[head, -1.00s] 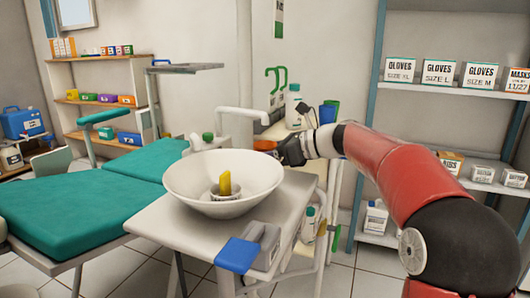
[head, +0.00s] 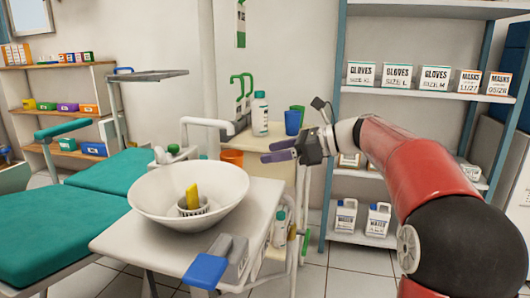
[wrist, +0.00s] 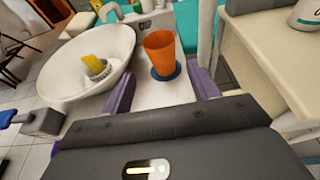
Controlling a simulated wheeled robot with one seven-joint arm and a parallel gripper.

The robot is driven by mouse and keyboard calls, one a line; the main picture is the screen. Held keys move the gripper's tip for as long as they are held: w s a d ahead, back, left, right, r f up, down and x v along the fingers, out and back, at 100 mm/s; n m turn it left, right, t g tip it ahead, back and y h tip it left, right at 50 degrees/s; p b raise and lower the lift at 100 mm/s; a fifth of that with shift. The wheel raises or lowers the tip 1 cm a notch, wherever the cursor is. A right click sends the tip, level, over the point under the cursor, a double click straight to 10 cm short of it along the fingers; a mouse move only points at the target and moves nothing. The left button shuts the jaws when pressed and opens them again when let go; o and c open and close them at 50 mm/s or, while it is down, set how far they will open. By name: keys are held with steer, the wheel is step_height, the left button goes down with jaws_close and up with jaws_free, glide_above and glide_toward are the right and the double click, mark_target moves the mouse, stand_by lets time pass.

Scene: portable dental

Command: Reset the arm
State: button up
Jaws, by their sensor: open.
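My gripper (head: 271,151) with purple fingers hangs right of the orange cup (head: 232,157) in the head view, pointing left. It is open and empty. In the wrist view the fingers (wrist: 162,90) are spread wide, and the orange cup (wrist: 160,53) stands upright beyond them, on a round blue base (wrist: 166,72). The cup is apart from the fingers. My red arm reaches in from the right side of the head view.
A white bowl (head: 150,200) holds a small strainer with a yellow item (head: 192,195). Shelves (head: 420,91) with glove boxes stand at right; a green dental chair (head: 40,225) at left.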

steer(key=s+n+h, duration=0.1)
steer(key=s, duration=0.1)
steer(key=s+a+f+n+h+p, duration=0.1)
steer(key=s, duration=0.2)
steer(key=s+a+n+h+p, duration=0.1)
steer(key=s+n, duration=0.1)
steer(key=shift+s+f+g, duration=0.15)
steer(key=shift+f+g, duration=0.05)
steer(key=shift+g, duration=0.1)
steer(key=s+d+f+n+h+p, duration=0.3)
steer(key=s+n, duration=0.6)
steer(key=s, duration=0.3)
steer(key=s+d+f+n+t+h+p, duration=0.1)
steer(key=s+d+f+n+h+p, duration=0.2)
steer(key=s+d+f+n+h, duration=0.3)
steer(key=s+f+n+h, duration=0.1)
steer(key=s+n, duration=0.2)
steer(key=s, duration=0.3)
steer(key=shift+s+d+f+h, duration=0.15)
steer(key=shift+d+f+h, duration=0.05)
steer(key=shift+f+h, duration=0.2)
